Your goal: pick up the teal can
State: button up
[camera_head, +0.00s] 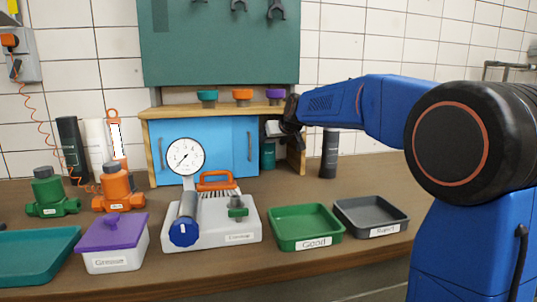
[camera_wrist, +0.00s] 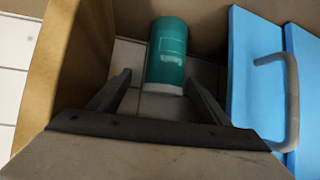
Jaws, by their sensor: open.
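The teal can (camera_head: 267,155) stands at the right end of the blue cabinet, in the narrow space beside the wooden side panel. My gripper is open, with nothing held between the fingers. In the head view my gripper (camera_head: 280,128) is at the shelf's right end, and my arm partly hides the area above the can.
The wooden side panel (camera_wrist: 75,60) is close on one side, and the blue cabinet door (camera_wrist: 253,75) with its grey handle (camera_wrist: 292,100) on the other. A dark cylinder (camera_head: 328,153) stands to the right. The green tray (camera_head: 306,236) and grey tray (camera_head: 371,216) are in front.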

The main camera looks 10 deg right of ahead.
jog(key=shift+w+a+f, duration=0.1)
jog(key=shift+w+f, duration=0.25)
jog(key=shift+w, duration=0.1)
jog(key=shift+c, duration=0.4)
jog(key=c, duration=1.3)
jog(key=shift+r, duration=0.1)
